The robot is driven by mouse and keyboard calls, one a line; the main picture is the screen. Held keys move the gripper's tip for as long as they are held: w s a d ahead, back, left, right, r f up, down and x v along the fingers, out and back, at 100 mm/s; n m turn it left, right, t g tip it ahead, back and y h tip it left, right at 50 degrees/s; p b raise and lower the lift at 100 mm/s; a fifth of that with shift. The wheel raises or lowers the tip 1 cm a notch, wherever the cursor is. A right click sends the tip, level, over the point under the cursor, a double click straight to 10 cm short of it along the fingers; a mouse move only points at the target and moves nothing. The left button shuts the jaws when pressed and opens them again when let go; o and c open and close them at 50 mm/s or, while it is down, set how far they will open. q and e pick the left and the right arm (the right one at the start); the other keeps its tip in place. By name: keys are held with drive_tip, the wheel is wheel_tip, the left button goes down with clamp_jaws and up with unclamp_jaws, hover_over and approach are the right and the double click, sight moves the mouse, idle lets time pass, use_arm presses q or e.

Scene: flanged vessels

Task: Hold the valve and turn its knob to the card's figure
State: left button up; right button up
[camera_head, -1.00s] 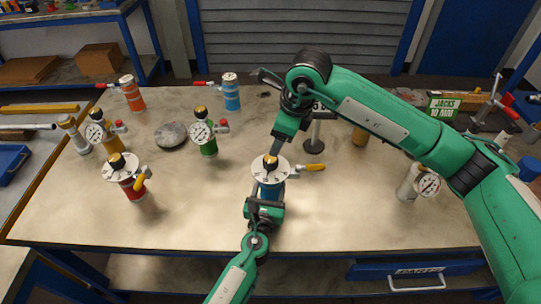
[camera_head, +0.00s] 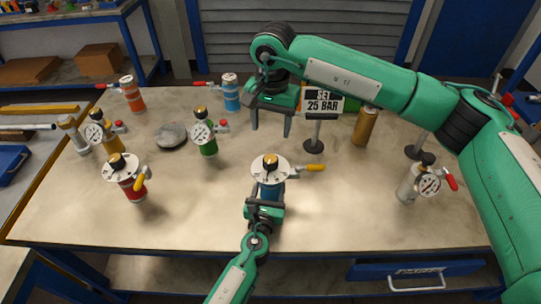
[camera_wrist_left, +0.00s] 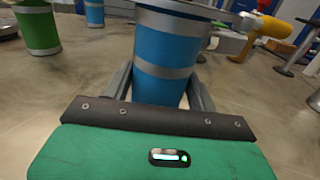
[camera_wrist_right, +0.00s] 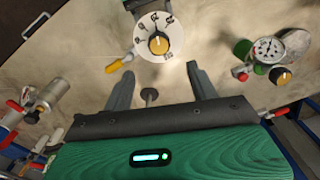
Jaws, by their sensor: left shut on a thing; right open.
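The valve is a blue cylinder with grey bands (camera_wrist_left: 165,60). Its white dial plate (camera_head: 284,173) carries an orange and black knob (camera_head: 270,161), and a yellow lever sticks out to the right. My left gripper (camera_head: 264,205) is shut around the blue body, which stands upright. The card (camera_head: 322,101) reads 25 BAR, its upper line partly covered. My right gripper (camera_head: 271,128) is open and empty, behind and above the valve, apart from the knob. The right wrist view shows the dial (camera_wrist_right: 172,51) beyond its fingers; the figures are too small to read surely.
A red vessel (camera_head: 133,188), a green gauge vessel (camera_head: 207,145) and a grey disc (camera_head: 171,135) stand to the left. A black-based post (camera_head: 313,146) and a gold cylinder (camera_head: 364,127) stand behind right. A silver gauge vessel (camera_head: 408,189) is at right. The front tabletop is clear.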

sight(271, 159)
drive_tip(key=shift+n, duration=0.9)
wheel_tip(271, 159, down, 12)
drive_tip(key=shift+w+r, duration=0.15)
drive_tip(key=shift+c, duration=0.5)
drive_tip(key=c, duration=0.9)
